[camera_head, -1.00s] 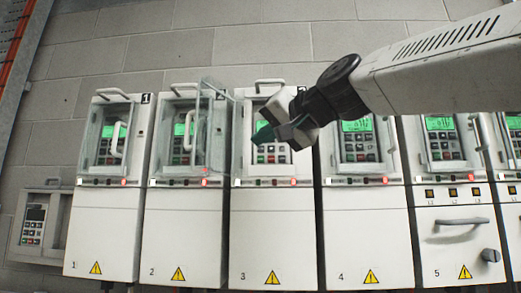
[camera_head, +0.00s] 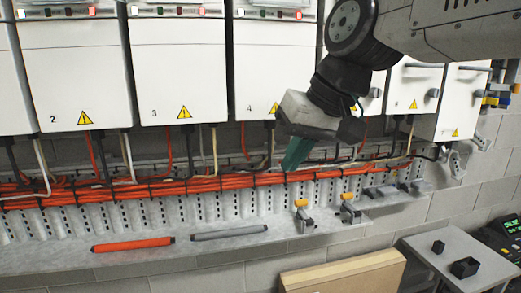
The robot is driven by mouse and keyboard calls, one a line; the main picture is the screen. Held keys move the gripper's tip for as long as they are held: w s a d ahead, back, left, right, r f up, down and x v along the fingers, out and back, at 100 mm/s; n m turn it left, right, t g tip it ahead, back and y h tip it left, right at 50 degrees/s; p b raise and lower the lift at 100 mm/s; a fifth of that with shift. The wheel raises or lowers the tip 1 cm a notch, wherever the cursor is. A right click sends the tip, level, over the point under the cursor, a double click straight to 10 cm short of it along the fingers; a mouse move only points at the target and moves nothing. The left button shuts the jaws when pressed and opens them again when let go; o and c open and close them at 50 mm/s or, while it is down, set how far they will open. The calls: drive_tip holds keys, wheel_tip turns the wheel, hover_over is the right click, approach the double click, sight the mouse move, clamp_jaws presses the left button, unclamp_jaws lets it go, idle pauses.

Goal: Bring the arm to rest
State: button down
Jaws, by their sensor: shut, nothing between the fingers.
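My arm comes in from the top right and bends downward. My gripper (camera_head: 297,154) points down, its green fingertips together with nothing between them. It hangs in front of the orange cable bundle (camera_head: 215,185) and the cable tray, below drive cabinet 4 (camera_head: 262,62). I cannot tell whether it touches the cables. My gripper's body hides part of the wall and cables behind it.
Drive cabinets 2 (camera_head: 78,75) and 3 (camera_head: 180,65) hang to the left. On the ledge lie an orange rod (camera_head: 133,244) and a grey rod (camera_head: 229,232). A tan box (camera_head: 345,273) and a grey side table (camera_head: 480,258) with black blocks stand at lower right.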

drive_tip(key=s+d+f+m+g+h, duration=0.1)
drive_tip(key=s+d+f+m+h, duration=0.1)
drive_tip(key=s+d+f, duration=0.6)
drive_tip(key=s+d+f+m+g+h, duration=0.1)
drive_tip(key=s+d+f+m+h, duration=0.1)
drive_tip(key=s+d+f, duration=0.5)
drive_tip(key=s+d, duration=0.2)
drive_tip(key=d, duration=0.4)
drive_tip(key=shift+f, duration=0.35)
